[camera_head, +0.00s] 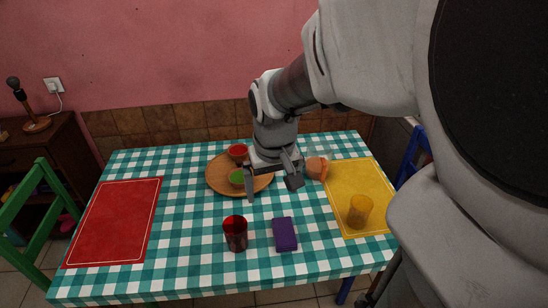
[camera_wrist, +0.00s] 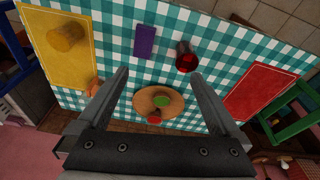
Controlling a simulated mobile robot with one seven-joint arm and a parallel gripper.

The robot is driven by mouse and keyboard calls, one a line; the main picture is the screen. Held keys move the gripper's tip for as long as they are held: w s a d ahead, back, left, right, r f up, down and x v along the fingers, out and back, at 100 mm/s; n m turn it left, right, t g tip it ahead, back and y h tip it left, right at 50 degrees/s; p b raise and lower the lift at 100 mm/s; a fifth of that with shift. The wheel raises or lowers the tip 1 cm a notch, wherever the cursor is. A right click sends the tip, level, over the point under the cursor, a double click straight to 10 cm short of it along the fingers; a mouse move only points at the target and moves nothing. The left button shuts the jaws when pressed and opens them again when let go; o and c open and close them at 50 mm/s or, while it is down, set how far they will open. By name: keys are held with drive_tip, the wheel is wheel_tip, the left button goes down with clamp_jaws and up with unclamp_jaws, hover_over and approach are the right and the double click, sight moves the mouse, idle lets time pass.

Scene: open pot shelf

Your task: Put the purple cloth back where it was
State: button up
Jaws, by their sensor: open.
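The purple cloth (camera_head: 285,234) is a small folded rectangle lying flat on the checked tablecloth, near the front middle of the table. In the wrist view the purple cloth (camera_wrist: 145,42) lies toward the top, beyond my fingertips. My gripper (camera_head: 271,191) is open and empty, above the table near the round wooden board, behind the cloth and apart from it. In the wrist view my gripper (camera_wrist: 160,82) shows its two fingers spread wide with nothing between them touching.
A dark red glass (camera_head: 235,234) stands just left of the cloth. A round wooden board (camera_head: 217,177) holds a red bowl (camera_head: 238,151) and a green bowl (camera_head: 237,178). A yellow mat (camera_head: 345,178) bears an amber glass (camera_head: 359,210). A red mat (camera_head: 115,222) is bare.

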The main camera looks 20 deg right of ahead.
drive_tip(key=s+a+r+n+t, duration=0.1)
drive_tip(key=s+a+r+t, duration=0.2)
drive_tip(key=s+a+r, duration=0.2)
drive_tip(key=s+r, duration=0.3)
drive_tip(key=s, duration=0.2)
drive_tip(key=shift+r+y, duration=0.25)
drive_tip(key=shift+y, duration=0.05)
drive_tip(key=shift+c, duration=0.2)
idle(0.4)
